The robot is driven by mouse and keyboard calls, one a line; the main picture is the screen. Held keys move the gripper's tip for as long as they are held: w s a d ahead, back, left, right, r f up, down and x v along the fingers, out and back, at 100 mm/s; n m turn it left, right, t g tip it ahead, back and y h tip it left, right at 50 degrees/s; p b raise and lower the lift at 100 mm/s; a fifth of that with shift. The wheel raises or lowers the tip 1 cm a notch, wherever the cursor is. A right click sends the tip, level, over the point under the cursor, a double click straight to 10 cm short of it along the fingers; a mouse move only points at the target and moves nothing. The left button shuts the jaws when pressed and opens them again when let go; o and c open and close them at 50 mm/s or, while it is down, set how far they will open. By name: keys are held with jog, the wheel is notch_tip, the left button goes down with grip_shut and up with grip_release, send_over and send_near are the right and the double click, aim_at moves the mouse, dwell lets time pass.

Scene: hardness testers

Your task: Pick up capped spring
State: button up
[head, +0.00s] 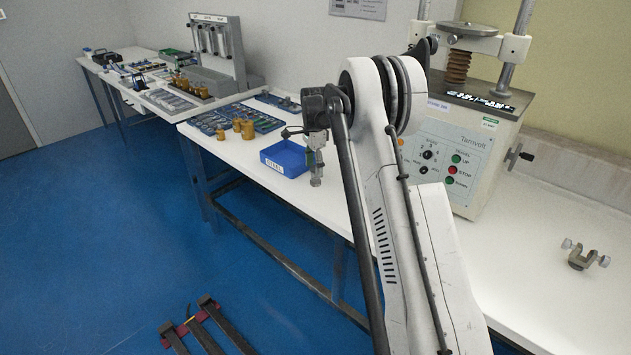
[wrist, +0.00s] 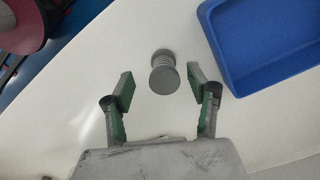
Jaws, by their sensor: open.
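The capped spring (wrist: 164,73) stands on the white table in the wrist view, a small grey piece with a round flat cap and coils below it. My gripper (wrist: 160,82) is open, with its two green-padded fingers apart on the left and right of the spring. The spring appears between and slightly beyond the fingertips, and I see no contact. In the head view my gripper (head: 316,180) points down over the table's front part, beside the blue bin. I cannot make out the spring clearly there.
A blue bin (head: 285,158) lies just left of my gripper in the head view; it shows at upper right in the wrist view (wrist: 232,72). Brass cylinders (head: 243,128) and blue trays (head: 208,122) stand farther back. The Tarnvolt tester (head: 450,150) stands right. The table's front edge is close.

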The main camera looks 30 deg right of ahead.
aim_at(316, 180)
jog(key=f, duration=0.5)
jog(key=shift+w+d, duration=0.2)
jog(key=shift+d, duration=0.15)
grip_shut()
